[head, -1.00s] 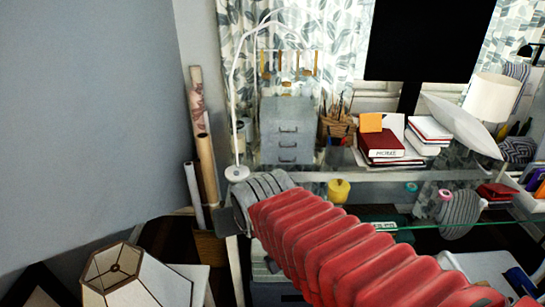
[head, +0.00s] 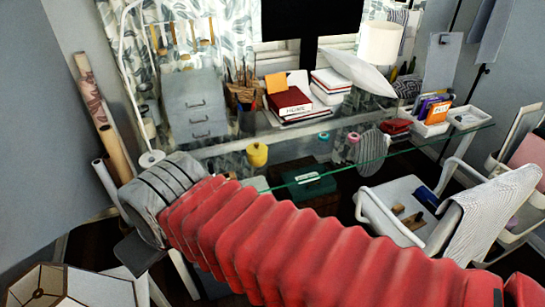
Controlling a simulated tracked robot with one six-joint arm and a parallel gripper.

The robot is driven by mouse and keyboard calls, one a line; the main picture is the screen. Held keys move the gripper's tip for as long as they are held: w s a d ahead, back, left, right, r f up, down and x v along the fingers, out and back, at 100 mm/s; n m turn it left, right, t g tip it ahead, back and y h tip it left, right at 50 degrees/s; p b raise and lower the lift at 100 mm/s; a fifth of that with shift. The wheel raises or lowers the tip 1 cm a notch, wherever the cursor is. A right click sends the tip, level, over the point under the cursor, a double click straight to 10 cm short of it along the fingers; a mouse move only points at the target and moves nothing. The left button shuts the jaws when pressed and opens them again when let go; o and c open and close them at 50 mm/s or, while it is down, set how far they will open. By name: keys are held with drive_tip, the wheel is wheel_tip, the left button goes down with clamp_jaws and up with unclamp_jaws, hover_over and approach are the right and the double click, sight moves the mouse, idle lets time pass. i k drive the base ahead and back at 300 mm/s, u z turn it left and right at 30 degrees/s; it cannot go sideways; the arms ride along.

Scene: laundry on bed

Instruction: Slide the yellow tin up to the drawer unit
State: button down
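The yellow tin (head: 257,155) is a small round pot with a knob-like top, on the glass desk in front of the drawer unit. The drawer unit (head: 196,106) is a grey box with several handled drawers, at the back left of the desk; a gap shows between it and the tin. My red ribbed arm crosses the foreground. Its grey end with my gripper (head: 150,198) is at the left, left of and nearer than the tin, apart from it in the picture. The fingers cannot be made out, so its opening is unclear.
A white lamp (head: 150,158) stands left of the drawers. A pencil basket (head: 243,96), red book (head: 289,101) and pillow (head: 358,71) are right of them. Pink-topped and teal small items lie right of the tin. A white chair (head: 400,205) stands at the right front.

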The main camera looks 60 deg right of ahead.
sight(258, 161)
drive_tip(key=u, duration=1.5)
drive_tip(key=k, duration=1.2)
drive_tip(key=z, duration=1.5)
